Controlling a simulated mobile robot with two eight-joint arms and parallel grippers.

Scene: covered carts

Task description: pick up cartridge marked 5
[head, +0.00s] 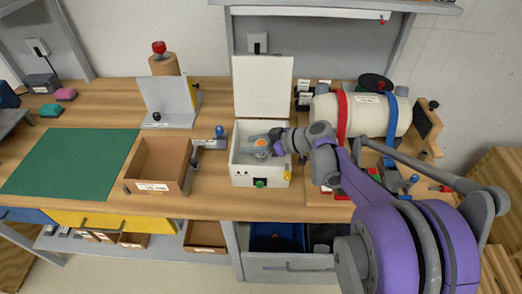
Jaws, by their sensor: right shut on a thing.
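My right gripper (267,149) reaches from the right into an open white box (259,181) on the bench. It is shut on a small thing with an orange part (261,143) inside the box. The jaws cover much of that thing, and I cannot read a number on it, so I cannot tell whether it is the cartridge marked 5. The lid (263,88) of the box stands upright at the back. My left gripper is not in view.
An empty brown tray (185,160) and a green mat (75,165) lie to the left. A cream cylinder with red and blue straps (370,115) lies at the right, behind my right arm. Below the bench, a grey drawer (290,263) stands open.

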